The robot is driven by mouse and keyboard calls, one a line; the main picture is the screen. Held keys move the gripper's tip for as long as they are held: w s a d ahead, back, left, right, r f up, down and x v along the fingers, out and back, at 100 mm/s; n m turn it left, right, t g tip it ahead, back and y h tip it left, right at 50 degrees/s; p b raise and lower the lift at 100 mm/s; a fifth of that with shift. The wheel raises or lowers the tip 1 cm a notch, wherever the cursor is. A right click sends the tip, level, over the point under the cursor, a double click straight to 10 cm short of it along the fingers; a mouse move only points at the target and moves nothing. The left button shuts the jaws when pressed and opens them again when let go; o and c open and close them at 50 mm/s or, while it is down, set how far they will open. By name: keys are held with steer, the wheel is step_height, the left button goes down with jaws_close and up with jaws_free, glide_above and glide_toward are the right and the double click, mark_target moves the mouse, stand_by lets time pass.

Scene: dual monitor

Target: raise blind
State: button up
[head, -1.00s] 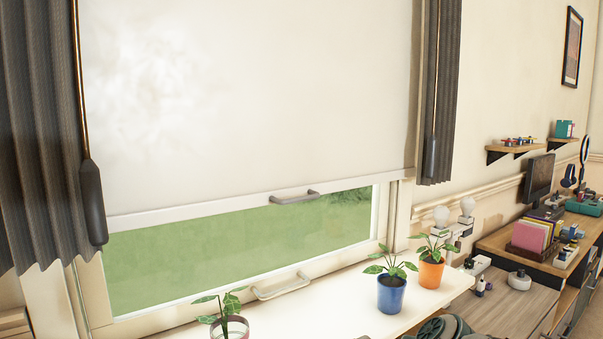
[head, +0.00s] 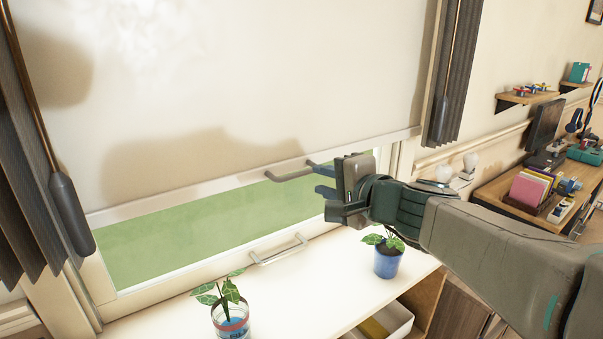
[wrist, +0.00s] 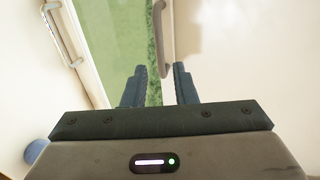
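The white roller blind (head: 230,110) is lowered over most of the window, with a strip of green below it. Its grey bar handle (head: 290,173) sits on the bottom rail and also shows in the wrist view (wrist: 158,25). My gripper (head: 322,181) is at the right end of this handle in the head view. In the wrist view my gripper (wrist: 159,78) has its two fingers apart, with nothing held between them. The handle lies ahead, roughly in line with the gap. I cannot tell whether a finger touches it.
A second handle (head: 281,249) is on the lower window frame. Dark curtains (head: 462,70) hang on both sides. A cluttered desk (head: 520,210) is at right.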

mark_target(303, 174)
steer(key=x, duration=0.8)
jaws_close()
